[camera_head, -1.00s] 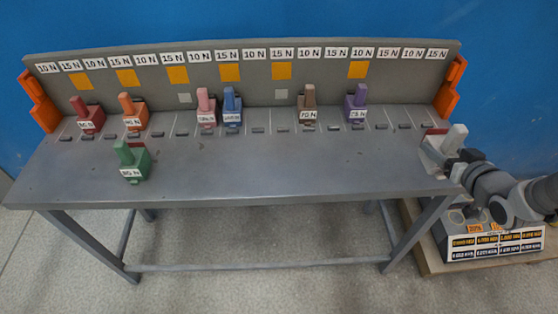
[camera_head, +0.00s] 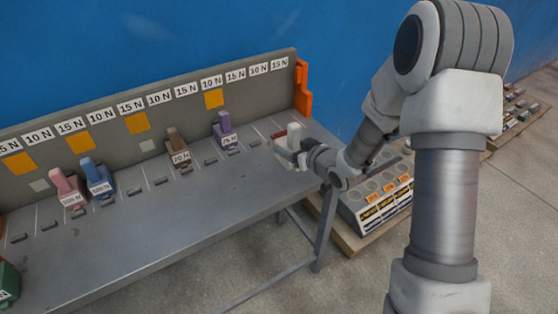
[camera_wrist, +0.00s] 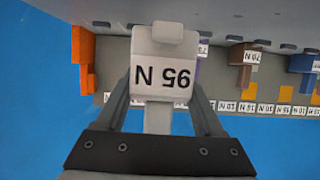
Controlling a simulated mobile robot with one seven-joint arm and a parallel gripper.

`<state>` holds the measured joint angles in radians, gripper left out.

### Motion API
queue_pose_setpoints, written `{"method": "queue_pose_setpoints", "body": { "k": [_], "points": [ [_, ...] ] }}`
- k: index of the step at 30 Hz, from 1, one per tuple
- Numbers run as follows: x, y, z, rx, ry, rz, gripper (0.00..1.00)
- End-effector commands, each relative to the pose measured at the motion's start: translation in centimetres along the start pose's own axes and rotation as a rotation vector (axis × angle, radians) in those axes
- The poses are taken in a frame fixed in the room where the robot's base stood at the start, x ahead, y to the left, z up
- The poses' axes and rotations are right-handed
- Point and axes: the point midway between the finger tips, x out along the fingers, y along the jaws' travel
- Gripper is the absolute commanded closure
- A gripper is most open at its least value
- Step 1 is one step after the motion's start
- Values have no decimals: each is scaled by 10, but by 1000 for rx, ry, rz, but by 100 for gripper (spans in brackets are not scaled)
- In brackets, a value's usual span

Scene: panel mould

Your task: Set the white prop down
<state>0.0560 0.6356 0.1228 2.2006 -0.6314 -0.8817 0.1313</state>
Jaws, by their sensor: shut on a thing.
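The white prop (camera_head: 293,134) is at the right end of the grey bench (camera_head: 215,205) in the head view. My gripper (camera_head: 300,152) is shut on it. In the wrist view the white prop (camera_wrist: 160,50) sits between the two fingers of my gripper (camera_wrist: 158,88), and its label reads "95 N" upside down. I cannot tell whether its underside touches the bench top. The lower part of the prop is partly hidden by my gripper in the head view.
A purple prop (camera_head: 223,125) and a brown prop (camera_head: 178,146) stand left of the white one. Blue (camera_head: 97,175) and pink (camera_head: 66,184) props stand farther left. An orange bracket (camera_head: 302,88) closes the bench's right end. The bench's front middle is clear.

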Motion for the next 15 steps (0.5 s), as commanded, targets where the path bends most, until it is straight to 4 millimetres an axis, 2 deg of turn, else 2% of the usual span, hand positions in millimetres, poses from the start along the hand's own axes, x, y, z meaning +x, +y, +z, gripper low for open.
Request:
{"method": "queue_pose_setpoints", "body": {
  "k": [1,4,10,15],
  "points": [
    [11,-5,2,-1,1,-4,100],
    [25,-9,4,-2,1,-1,100],
    [35,-12,9,-1,1,0,100],
    [43,-11,31,0,-2,1,100]
  ]
}}
